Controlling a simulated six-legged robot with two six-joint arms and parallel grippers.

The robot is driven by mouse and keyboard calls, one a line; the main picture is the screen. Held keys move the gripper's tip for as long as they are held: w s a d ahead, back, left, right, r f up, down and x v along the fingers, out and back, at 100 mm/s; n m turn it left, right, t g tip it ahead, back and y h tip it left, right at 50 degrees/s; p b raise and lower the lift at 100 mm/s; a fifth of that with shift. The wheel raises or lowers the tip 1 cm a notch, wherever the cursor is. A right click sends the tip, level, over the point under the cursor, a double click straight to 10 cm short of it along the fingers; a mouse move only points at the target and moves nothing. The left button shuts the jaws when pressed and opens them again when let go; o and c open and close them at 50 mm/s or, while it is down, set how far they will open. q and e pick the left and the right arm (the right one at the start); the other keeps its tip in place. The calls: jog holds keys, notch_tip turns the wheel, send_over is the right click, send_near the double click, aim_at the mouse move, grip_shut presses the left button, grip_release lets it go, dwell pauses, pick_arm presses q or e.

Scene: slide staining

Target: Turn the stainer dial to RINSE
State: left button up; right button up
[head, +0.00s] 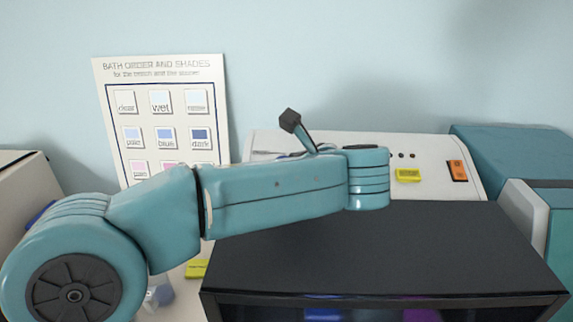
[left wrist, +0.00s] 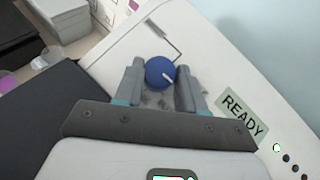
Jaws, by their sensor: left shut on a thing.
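The stainer dial (left wrist: 157,68) is a round blue knob on the white stainer panel (left wrist: 215,60) in the left wrist view. My left gripper (left wrist: 161,80) is shut on the dial, with one grey finger on each side. Marks on the panel around the dial are mostly covered or too small to read, so I cannot tell which setting it points to. In the head view my left arm hides the dial and the fingers. My right gripper is in neither view.
The stainer's sloped white panel (head: 440,150) carries a yellow label (head: 408,175) and an orange switch (head: 457,170). A READY sign (left wrist: 242,114) sits near the dial. A black top (head: 400,250) lies in front, a teal box (head: 520,150) at right, a poster (head: 215,75) behind.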

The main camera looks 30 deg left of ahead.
pick_arm(q)
jog(key=n+g, duration=0.2)
jog(key=n, duration=0.1)
jog(key=n+g, duration=0.1)
jog(key=n, duration=0.1)
jog(key=shift+w+r+g, duration=0.1)
jog(key=shift+w+g, duration=0.2)
jog(key=shift+g, duration=0.1)
jog(key=shift+w+r+n+g+h, duration=0.1)
jog(key=shift+n+g+h, duration=0.3)
jog(key=shift+n+g, duration=1.35)
jog(key=shift+n, duration=0.35)
jog(key=o, duration=1.1)
jog(key=shift+c, duration=0.2)
jog(key=shift+r, duration=0.1)
